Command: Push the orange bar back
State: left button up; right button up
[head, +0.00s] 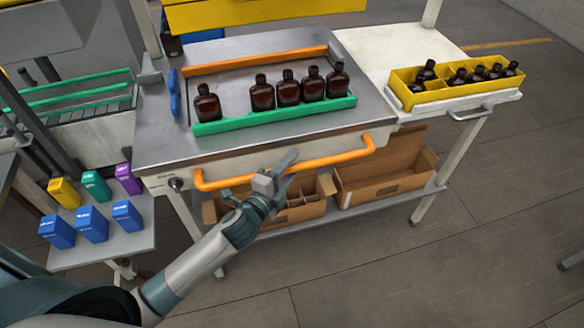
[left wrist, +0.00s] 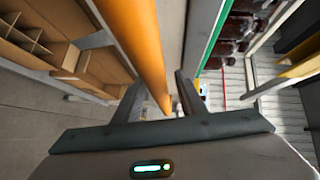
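The orange bar (head: 290,163) is a bent handle along the front of the steel worktable. It also fills the upper middle of the left wrist view (left wrist: 142,40). My left gripper (head: 280,172) is at the front bar, right of its middle. In the left wrist view its two fingers (left wrist: 158,95) are apart, and the bar runs down into the gap between them. I see space on both sides of the bar; contact is not clear. A second, straight orange bar (head: 255,60) lies at the back of the tabletop. My right gripper is not in view.
Several amber bottles (head: 288,92) stand behind a green rail (head: 270,116) on the steel table (head: 165,130). A yellow tray (head: 455,92) with bottles is at right. Cardboard boxes (head: 385,175) sit on the lower shelf. Colored boxes (head: 92,222) stand at left.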

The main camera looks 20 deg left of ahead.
pick_arm(q)
jog(key=shift+v, duration=0.8)
jog(key=b+v, duration=0.5)
jog(key=v, duration=1)
jog(key=shift+s, duration=0.4)
jog(key=shift+a+f, duration=0.1)
